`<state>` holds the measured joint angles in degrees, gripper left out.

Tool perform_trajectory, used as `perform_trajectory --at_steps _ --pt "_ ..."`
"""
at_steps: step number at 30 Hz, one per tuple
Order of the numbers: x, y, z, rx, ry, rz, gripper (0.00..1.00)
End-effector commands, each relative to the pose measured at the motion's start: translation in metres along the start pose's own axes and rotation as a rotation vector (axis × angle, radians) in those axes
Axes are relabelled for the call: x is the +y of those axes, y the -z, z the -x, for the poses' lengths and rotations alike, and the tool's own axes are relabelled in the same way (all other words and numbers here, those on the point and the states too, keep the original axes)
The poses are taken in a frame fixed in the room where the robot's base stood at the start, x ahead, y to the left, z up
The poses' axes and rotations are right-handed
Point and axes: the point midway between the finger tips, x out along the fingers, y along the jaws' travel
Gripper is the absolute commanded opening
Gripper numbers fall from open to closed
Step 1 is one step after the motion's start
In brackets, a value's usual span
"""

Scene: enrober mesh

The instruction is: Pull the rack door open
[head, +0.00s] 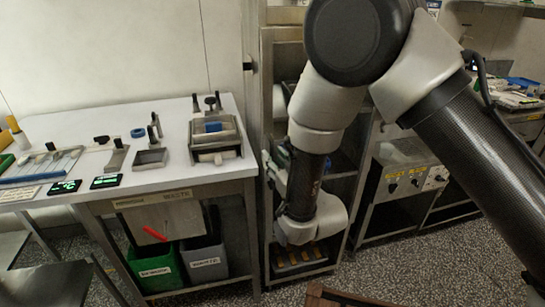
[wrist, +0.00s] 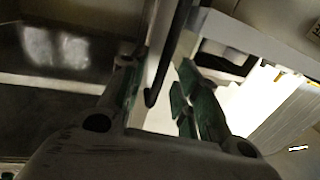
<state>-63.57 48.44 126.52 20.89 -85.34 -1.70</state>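The rack (head: 267,95) is the tall metal unit in the middle of the head view, with shelves and trays inside. My arm hides much of its front. My gripper (wrist: 157,77) is at the rack's left front edge. In the wrist view its two green-padded fingers are apart. A dark, slim bar with a hooked lower end, which looks like the door handle (wrist: 169,50), runs between the fingers. I cannot tell whether either finger touches it. The door itself is hard to make out in the head view.
A white worktable (head: 70,130) with tools stands left of the rack. A green bin (head: 157,270) and a grey bin (head: 204,262) sit beneath it. A metal machine with knobs (head: 408,182) stands to the right. Speckled floor shows in front.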

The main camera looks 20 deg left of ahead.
Motion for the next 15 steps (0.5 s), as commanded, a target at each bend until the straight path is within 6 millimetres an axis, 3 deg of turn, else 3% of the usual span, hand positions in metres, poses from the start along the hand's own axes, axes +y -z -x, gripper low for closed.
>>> perform_trajectory --at_steps 6,14,15 --pt "0.0 0.0 -0.02 0.0 0.0 0.001 0.32" --pt "0.0 0.0 -0.022 -0.001 0.001 0.001 0.32" --pt "0.0 0.0 -0.022 -0.001 0.001 0.001 0.27"
